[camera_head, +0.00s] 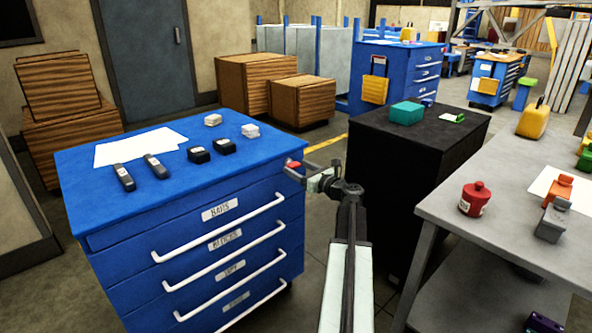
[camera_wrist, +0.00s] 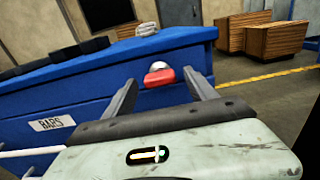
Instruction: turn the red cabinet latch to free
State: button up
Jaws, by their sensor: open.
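The red latch (camera_head: 294,165) sits at the top right front corner of the blue cabinet (camera_head: 130,225). In the wrist view the red latch (camera_wrist: 159,77) has a pale round knob above it and lies between and beyond my fingertips. My gripper (camera_head: 309,171) is at that corner in the head view. In the wrist view my gripper (camera_wrist: 162,88) is open, one finger on each side of the latch, with nothing held. Whether a finger touches the latch I cannot tell.
The drawers have white handles, the top one labelled BARS (camera_head: 220,209). Black blocks (camera_head: 211,150), pale blocks and paper lie on the cabinet top. A black cabinet (camera_head: 400,185) and a grey bench (camera_head: 520,215) stand right. Floor shows between the blue and black cabinets.

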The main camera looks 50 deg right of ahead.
jog(key=shift+w, duration=0.5)
